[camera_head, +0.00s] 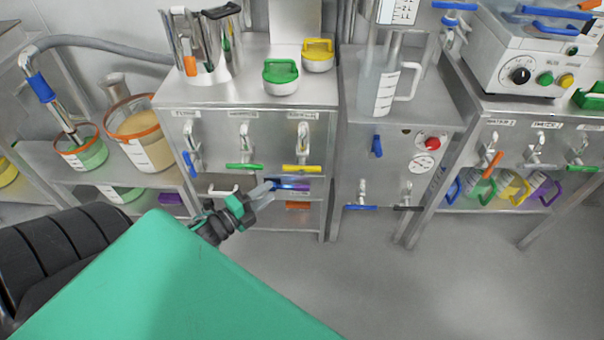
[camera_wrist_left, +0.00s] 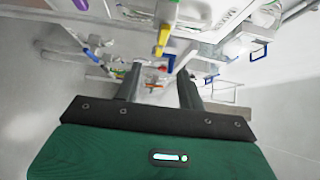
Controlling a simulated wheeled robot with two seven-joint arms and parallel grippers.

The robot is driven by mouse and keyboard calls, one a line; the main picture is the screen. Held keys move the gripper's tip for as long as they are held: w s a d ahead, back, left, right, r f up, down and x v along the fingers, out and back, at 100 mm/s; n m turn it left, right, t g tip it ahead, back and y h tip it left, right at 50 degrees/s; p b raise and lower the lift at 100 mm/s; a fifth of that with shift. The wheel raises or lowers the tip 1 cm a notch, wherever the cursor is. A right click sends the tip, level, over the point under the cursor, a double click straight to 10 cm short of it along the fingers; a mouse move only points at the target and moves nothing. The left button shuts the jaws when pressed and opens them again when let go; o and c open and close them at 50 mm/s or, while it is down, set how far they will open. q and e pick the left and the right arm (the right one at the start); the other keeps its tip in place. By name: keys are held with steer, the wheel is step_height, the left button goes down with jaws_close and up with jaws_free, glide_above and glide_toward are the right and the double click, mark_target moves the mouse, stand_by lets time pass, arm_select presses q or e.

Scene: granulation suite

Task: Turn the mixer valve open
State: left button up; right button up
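My left gripper (camera_head: 266,191) is in front of the left steel cabinet, below its row of valves. In the left wrist view its two fingers (camera_wrist_left: 160,86) are apart with nothing held between them. The cabinet carries a blue-handled valve (camera_head: 189,164) with its handle hanging down, and green-handled (camera_head: 241,166) and yellow-handled (camera_head: 302,168) valves with level handles. The labels above them are too small to read surely, so I cannot tell which is the mixer valve. A yellow handle (camera_wrist_left: 162,40) shows beyond the fingers in the left wrist view. My right gripper is out of view.
The middle cabinet has a gauge (camera_head: 423,164), a red knob (camera_head: 432,143) and blue (camera_head: 360,207) and black (camera_head: 408,208) lower handles. Green (camera_head: 281,76) and yellow (camera_head: 318,54) lidded pots stand on top. Open floor lies in front.

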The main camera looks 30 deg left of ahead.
mark_target(299, 170)
arm_select(q)
steer(key=b+x, duration=0.1)
steer(key=x, duration=1.1)
steer(key=shift+x, duration=0.85)
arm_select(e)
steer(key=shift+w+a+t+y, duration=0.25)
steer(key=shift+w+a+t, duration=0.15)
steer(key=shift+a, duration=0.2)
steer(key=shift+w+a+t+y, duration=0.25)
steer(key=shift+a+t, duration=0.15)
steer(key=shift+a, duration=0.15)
arm_select(q)
steer(key=shift+d, duration=0.1)
steer(key=shift+c, duration=0.4)
jaws_close()
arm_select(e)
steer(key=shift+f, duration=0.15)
